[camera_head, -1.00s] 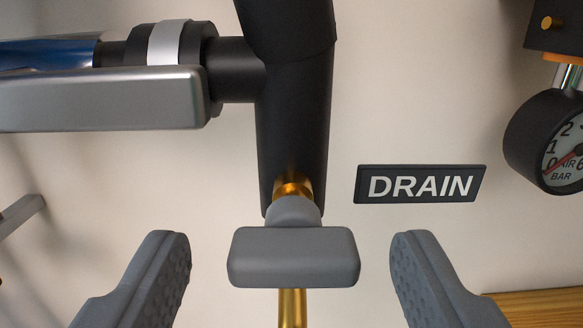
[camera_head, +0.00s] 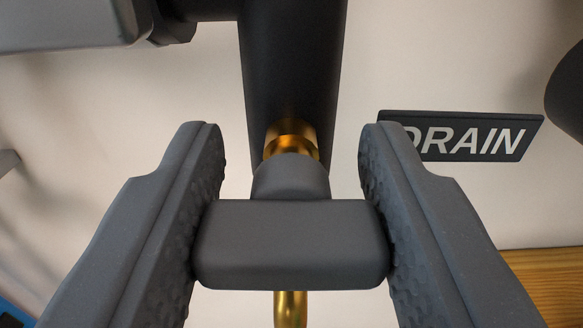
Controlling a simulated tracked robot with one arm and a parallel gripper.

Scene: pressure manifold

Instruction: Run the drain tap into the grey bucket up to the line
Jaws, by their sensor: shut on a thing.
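The drain tap's grey bar handle (camera_head: 291,245) lies crosswise in the lower middle of the view, below a brass fitting (camera_head: 291,137) on a black vertical pipe (camera_head: 294,65). My gripper (camera_head: 291,232) is shut on this handle, with one textured finger pad against each end. A brass spout (camera_head: 290,308) shows below the handle. The DRAIN sign (camera_head: 461,136) is on the wall to the right, its left end partly covered by my right finger. The grey bucket and its line are not in view, and no water shows.
A large grey lever (camera_head: 65,25) and black pipework sit at the upper left. Part of a dark round gauge (camera_head: 567,90) shows at the right edge. A wooden surface (camera_head: 548,280) is at the lower right. The pale wall behind is mostly clear.

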